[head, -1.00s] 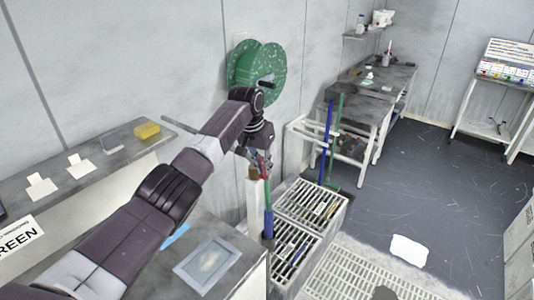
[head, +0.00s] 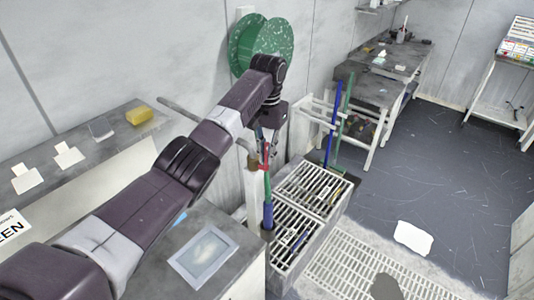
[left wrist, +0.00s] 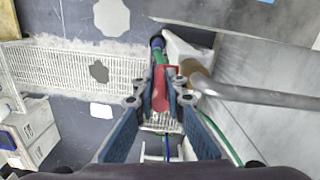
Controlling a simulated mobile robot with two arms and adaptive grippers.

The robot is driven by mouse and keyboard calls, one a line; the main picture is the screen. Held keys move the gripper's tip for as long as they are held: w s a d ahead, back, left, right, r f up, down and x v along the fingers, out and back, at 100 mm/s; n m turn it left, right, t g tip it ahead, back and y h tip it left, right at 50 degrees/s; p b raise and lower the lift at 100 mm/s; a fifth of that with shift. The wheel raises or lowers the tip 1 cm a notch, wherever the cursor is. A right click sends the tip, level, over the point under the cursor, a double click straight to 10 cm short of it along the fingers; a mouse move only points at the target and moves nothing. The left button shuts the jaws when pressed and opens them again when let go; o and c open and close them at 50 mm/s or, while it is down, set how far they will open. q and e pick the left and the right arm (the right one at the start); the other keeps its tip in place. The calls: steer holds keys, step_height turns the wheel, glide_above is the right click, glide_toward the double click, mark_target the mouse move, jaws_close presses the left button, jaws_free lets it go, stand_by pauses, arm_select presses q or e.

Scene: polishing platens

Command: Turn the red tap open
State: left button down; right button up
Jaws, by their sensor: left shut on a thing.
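The red tap handle (left wrist: 162,88) lies between the two fingers of my left gripper (left wrist: 160,96) in the left wrist view. The fingers are closed on it from both sides. In the head view my left gripper (head: 271,146) is at the top of a white post near the wall, and a little red of the tap (head: 265,160) shows at the fingers. A green hose with a blue end (head: 268,213) hangs down below the tap. The gripper hides part of the tap in the head view. My right gripper is not in view.
A metal pipe (left wrist: 255,95) runs close beside the gripper. A green hose reel (head: 262,45) is on the wall behind my arm. Slotted crates (head: 310,187) stand right of the post. A grey bench (head: 228,225) is in front. The dark floor (head: 440,175) is mostly clear.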

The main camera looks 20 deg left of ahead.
arm_select(q)
steer(key=c, duration=2)
jaws_free()
steer(key=shift+o, duration=0.2)
steer(key=shift+w, duration=0.1)
step_height(320, 180, up, 12)
steer(key=shift+w+d+f, duration=0.1)
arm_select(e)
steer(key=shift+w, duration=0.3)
